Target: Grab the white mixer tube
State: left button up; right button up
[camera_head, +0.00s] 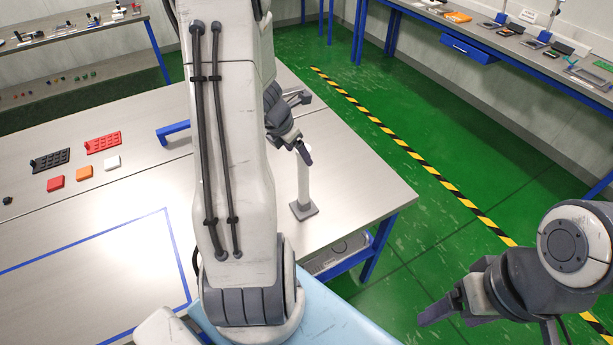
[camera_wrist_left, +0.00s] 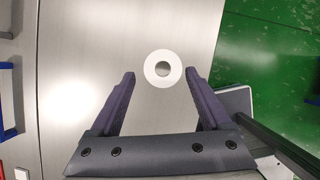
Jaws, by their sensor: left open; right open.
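The white mixer tube (camera_head: 303,185) stands upright near the right edge of the steel table, above a grey square foot (camera_head: 303,210). In the left wrist view I look at its round end, a white ring (camera_wrist_left: 150,69) with a hole. My left gripper (camera_head: 304,153) is at the tube's upper part, partly hidden behind my arm. In the wrist view its two dark fingers (camera_wrist_left: 161,80) are open, with the ring between and slightly beyond the tips and gaps on both sides. My right gripper (camera_head: 432,314) is at lower right, over the green floor, away from the tube.
A blue handle (camera_head: 173,132) stands on the table left of my arm. Red (camera_head: 103,142) and black (camera_head: 50,160) trays and small coloured blocks lie further left. Blue tape (camera_head: 90,239) outlines a bare area. A workbench (camera_head: 520,40) stands at the back right.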

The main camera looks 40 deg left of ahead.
aim_at(306, 166)
pick_arm(q)
jog(key=x, duration=0.2)
jog(key=shift+a+f+b, duration=0.1)
jog(key=shift+f+b, duration=0.2)
jog(key=shift+f, duration=0.1)
jog(key=x, duration=0.1)
jog(key=b+x, duration=0.1)
jog(key=x, duration=0.3)
jog(key=shift+d+b, duration=0.35)
jog(key=shift+c, duration=0.3)
jog(key=shift+r, duration=0.1)
grip_shut()
